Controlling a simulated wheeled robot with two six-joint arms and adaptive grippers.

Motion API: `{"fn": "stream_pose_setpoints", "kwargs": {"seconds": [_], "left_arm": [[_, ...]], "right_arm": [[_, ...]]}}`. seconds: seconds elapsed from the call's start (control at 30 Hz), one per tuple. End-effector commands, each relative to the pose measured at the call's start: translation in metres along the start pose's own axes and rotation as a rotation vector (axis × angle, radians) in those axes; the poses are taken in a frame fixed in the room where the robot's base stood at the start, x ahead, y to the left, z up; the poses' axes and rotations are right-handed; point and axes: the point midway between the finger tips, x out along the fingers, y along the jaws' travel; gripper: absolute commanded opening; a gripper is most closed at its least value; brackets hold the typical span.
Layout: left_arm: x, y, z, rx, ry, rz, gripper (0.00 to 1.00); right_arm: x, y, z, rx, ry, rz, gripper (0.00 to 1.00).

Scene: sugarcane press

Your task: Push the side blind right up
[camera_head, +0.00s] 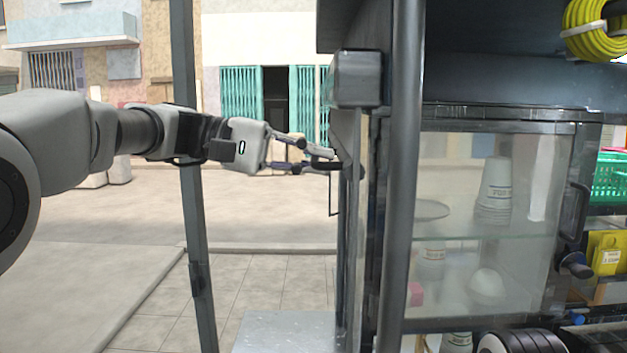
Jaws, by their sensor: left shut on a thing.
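The side blind (350,250) appears as a narrow, upright grey panel seen nearly edge-on, at the left side of the stall cabinet. A dark handle-like bar sticks out from its left face. My left gripper (325,160) reaches in from the left at about the blind's upper part. Its fingers are shut on the small dark handle (324,164) there. The exact contact is small and partly hidden by the fingers. A thin dark loop hangs just below the fingertips. My right gripper does not show.
A grey post (403,180) stands right of the blind, before a glass cabinet (485,240) with cups. Another thin post (190,200) stands behind my left arm. A grey box-shaped housing (358,78) juts out above the gripper. The paving at left is open.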

Motion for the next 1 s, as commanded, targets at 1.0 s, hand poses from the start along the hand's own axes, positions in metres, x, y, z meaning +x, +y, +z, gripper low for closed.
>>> {"fn": "stream_pose_setpoints", "kwargs": {"seconds": [1.0], "left_arm": [[-0.02,0.01,0.0,0.001,0.002,0.003,0.37]], "right_arm": [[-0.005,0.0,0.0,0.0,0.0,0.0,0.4]]}}
